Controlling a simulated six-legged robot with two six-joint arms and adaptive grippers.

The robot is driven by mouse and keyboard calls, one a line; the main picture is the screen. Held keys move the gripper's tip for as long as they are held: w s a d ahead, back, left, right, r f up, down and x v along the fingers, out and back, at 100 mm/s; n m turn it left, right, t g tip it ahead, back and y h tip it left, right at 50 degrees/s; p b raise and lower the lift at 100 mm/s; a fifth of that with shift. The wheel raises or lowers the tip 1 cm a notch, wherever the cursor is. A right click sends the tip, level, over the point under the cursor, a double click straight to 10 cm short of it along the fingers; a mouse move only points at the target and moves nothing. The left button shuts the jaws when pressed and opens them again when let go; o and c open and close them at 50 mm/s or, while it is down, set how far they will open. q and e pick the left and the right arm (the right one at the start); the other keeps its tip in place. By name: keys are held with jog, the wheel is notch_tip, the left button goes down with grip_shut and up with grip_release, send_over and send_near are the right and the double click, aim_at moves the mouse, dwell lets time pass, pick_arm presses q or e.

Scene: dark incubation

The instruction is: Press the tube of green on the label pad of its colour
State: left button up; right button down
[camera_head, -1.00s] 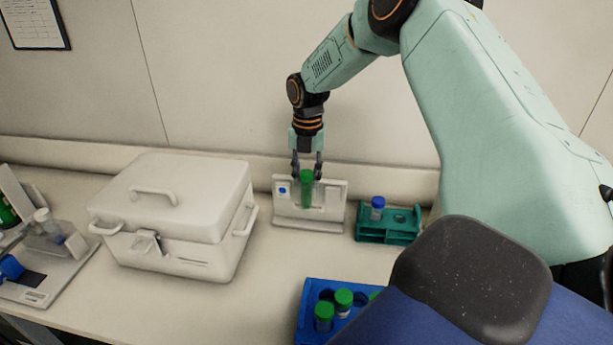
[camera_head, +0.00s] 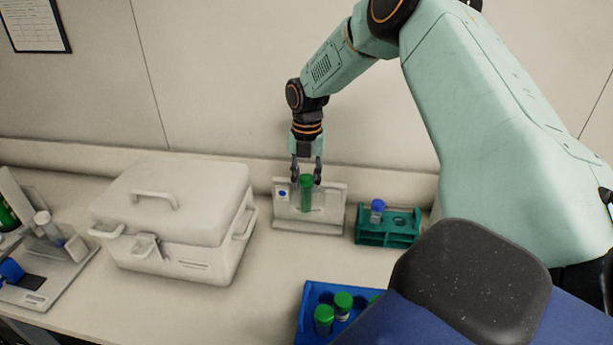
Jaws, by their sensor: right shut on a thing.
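My right gripper (camera_head: 306,181) points down and is shut on the tube of green (camera_head: 306,198), holding it upright by its top. The tube is in front of the upright face of the white label stand (camera_head: 333,205). I cannot tell whether it touches the face. A pad with a blue mark (camera_head: 283,195) shows on the left of that face. No green pad can be seen; the tube and gripper cover part of the face. My left gripper is not in view.
A teal rack (camera_head: 388,237) with a blue-capped tube (camera_head: 377,210) stands right of the stand. A white lidded box (camera_head: 175,220) stands left. A blue rack (camera_head: 309,302) with green-capped tubes (camera_head: 343,301) is in front. Bare bench lies between.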

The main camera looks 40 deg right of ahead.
jog(key=s+a+p, duration=0.3)
jog(key=s+a, duration=0.1)
jog(key=a, duration=0.1)
jog(key=shift+p, duration=0.3)
dwell(0.5)
dwell(0.6)
